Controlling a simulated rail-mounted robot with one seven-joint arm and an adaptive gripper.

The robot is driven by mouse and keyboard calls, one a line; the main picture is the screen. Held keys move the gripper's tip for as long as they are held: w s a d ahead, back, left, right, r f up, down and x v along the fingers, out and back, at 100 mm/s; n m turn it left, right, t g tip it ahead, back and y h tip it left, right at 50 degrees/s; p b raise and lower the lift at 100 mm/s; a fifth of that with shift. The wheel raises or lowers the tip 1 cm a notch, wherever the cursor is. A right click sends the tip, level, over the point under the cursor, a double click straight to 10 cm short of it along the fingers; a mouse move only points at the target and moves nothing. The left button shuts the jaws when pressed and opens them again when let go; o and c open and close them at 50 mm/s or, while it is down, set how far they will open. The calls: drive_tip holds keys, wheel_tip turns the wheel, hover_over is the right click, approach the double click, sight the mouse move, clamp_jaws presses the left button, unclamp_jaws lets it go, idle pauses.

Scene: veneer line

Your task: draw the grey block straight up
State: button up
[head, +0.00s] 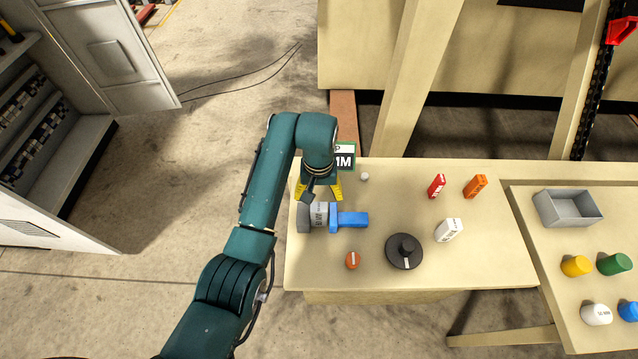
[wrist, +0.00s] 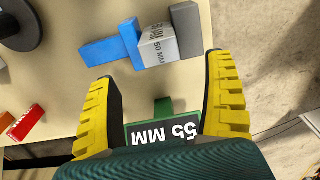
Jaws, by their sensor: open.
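A light grey block (head: 319,213) marked 50 MM stands near the table's left end. It sits between a dark grey block (head: 303,219) on its left and a blue T-shaped piece (head: 350,219) on its right. In the wrist view the light grey block (wrist: 158,45) lies between the blue piece (wrist: 130,42) and the dark grey block (wrist: 187,30), apparently touching both. My gripper (head: 321,190) is open and empty, its yellow fingers spread at the block's far side. In the wrist view my gripper (wrist: 165,68) shows the block beyond and between its fingertips.
A green-framed sign (head: 345,157) stands close behind my gripper. A black round knob (head: 404,251), an orange-brown disc (head: 353,260), a white block (head: 449,230), red (head: 437,186) and orange (head: 475,186) blocks share the table. A grey tray (head: 568,222) is at right.

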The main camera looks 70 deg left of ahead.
sight(319, 206)
wheel_tip(319, 206, down, 10)
drive_tip(key=shift+r+b, duration=0.25)
drive_tip(key=shift+b, duration=0.15)
drive_tip(key=shift+c, duration=0.3)
drive_tip(key=c, duration=1.2)
drive_tip(key=shift+c, duration=0.4)
drive_tip(key=shift+r+p, duration=5.75)
drive_tip(key=shift+r, duration=0.3)
